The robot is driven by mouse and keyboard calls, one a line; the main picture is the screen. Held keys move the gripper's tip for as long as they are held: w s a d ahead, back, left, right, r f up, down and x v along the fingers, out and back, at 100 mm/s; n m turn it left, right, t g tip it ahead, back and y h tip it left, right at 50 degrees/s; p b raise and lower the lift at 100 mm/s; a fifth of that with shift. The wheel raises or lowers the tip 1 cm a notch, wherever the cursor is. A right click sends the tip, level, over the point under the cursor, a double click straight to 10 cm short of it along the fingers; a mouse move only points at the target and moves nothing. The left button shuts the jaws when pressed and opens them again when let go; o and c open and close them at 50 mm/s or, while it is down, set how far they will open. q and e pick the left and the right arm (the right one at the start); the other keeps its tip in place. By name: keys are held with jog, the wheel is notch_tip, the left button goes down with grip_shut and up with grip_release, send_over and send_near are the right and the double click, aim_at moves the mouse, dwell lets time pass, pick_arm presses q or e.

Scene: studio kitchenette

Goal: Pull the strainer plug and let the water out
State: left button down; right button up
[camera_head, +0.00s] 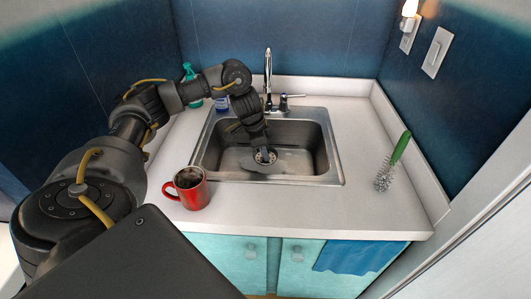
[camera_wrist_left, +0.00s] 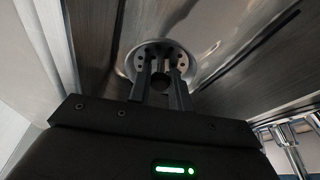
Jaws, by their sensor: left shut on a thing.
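The steel sink (camera_head: 305,150) is set in the white counter, with a strainer plug (camera_head: 265,157) at its drain. My left gripper (camera_head: 261,149) reaches down into the sink from above. In the left wrist view my left gripper (camera_wrist_left: 160,80) is shut on the knob of the strainer plug (camera_wrist_left: 182,56), whose round, holed metal basket shows beyond the fingers. I cannot tell whether the plug is seated or slightly raised. A grey, shiny patch lies around the drain; the water level is hard to make out. My right gripper is not in view.
A red mug (camera_head: 194,194) with dark contents stands left of the sink, close to my left arm. A faucet (camera_head: 268,72) rises behind the sink. A green bottle (camera_head: 189,75) stands at the back left. A green-handled brush (camera_head: 392,160) lies at the right, with clear counter around it.

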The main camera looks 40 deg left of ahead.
pick_arm(q)
jog(key=shift+r+p, duration=0.4)
jog(key=shift+r, duration=1)
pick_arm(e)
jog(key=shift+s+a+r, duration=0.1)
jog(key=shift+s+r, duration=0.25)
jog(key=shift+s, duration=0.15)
pick_arm(q)
notch_tip(320, 180, up, 3)
jog(key=p, duration=0.3)
jog(key=shift+p, duration=0.35)
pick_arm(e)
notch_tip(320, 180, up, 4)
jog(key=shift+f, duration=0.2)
